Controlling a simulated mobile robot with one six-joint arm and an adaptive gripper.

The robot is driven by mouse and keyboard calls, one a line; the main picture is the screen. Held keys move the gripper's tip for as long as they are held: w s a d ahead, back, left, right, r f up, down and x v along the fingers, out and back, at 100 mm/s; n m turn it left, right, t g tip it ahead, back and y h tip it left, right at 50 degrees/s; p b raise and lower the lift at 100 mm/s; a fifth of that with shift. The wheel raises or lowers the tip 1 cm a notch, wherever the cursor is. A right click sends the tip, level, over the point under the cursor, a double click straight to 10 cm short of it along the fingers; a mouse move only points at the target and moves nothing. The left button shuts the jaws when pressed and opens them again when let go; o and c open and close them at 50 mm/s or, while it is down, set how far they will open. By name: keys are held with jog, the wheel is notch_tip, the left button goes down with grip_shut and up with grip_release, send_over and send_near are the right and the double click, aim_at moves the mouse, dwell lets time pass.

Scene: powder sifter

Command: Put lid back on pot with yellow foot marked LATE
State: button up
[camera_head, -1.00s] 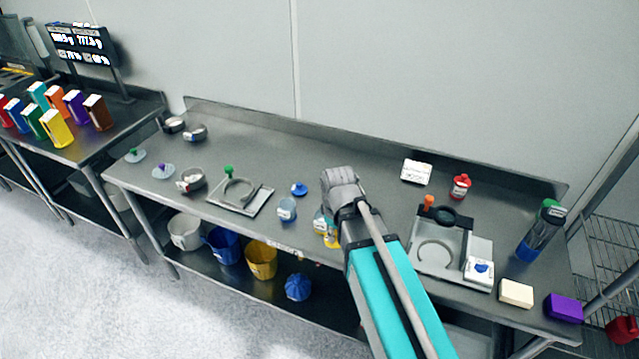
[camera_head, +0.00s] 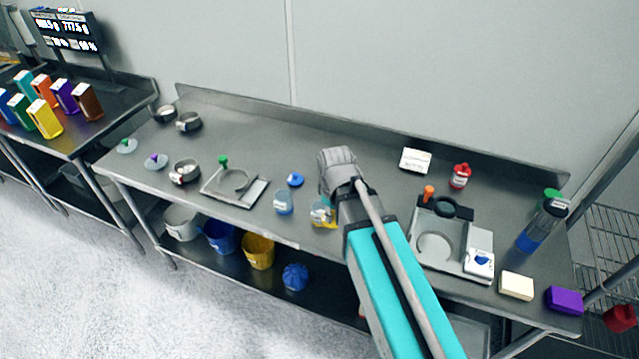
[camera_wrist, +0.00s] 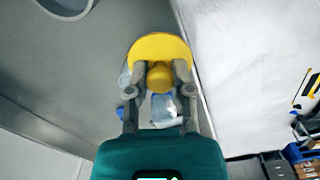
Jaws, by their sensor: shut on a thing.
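My gripper (camera_wrist: 160,76) is shut on the knob of a yellow lid (camera_wrist: 160,47), whose disc shows beyond the fingertips in the wrist view. In the head view, my wrist hides the fingertips. A clear pot with a yellow foot (camera_head: 320,214) stands near the table's front edge, just left of my arm. It has a white label, too small to read. Yellow shows at its right side, where I cannot separate foot from lid. Beneath the fingers in the wrist view is a clear labelled pot (camera_wrist: 163,111); I cannot tell which pot it is.
A blue-tinted pot (camera_head: 283,203) stands left of the yellow-footed pot, with a blue lid (camera_head: 295,180) behind it. A larger stand (camera_head: 452,262) is right of my arm. The table behind my gripper is clear.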

jog(key=w+a+r+p, duration=0.1)
jog(key=w+a, duration=0.2)
jog(key=w, duration=0.6)
jog(key=shift+w+a+r, duration=0.3)
jog(key=shift+w, duration=0.05)
jog(key=shift+f, duration=0.15)
notch_tip(320, 180, down, 6)
jog(key=b, duration=0.6)
jog(key=shift+f, duration=0.25)
dwell(2.4)
dwell(0.3)
jog(key=o, duration=0.9)
jog(key=shift+c, duration=0.2)
jog(key=o, duration=0.4)
